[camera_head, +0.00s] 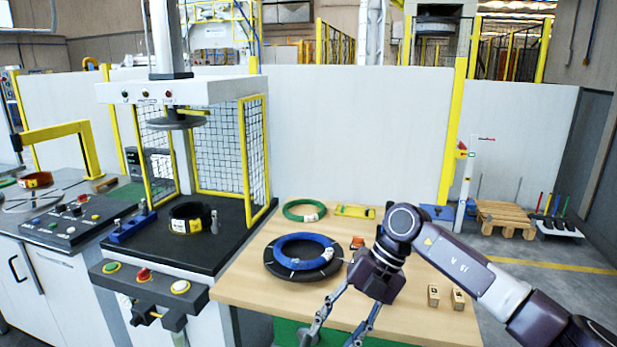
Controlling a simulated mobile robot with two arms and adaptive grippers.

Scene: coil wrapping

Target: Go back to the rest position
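My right gripper (333,337) comes in from the right and hangs over the front edge of the wooden table. Its fingers are spread apart with nothing seen between them; the tips are near the bottom of the picture. A blue coil (281,261) lies on a black round disc (279,273) on the table, to the left of the gripper and apart from its fingers. A green coil (290,216) with a pale label lies behind it. A dark coil (178,212) with yellow labels sits in the press. My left gripper is out of view.
The wooden table (240,290) also holds a yellow tool (354,211), a small orange-red item (357,243) and two small wooden blocks (433,294). The press (170,92) with mesh guards stands left. An orange coil (36,180) lies farther left. A pallet (505,216) stands back right.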

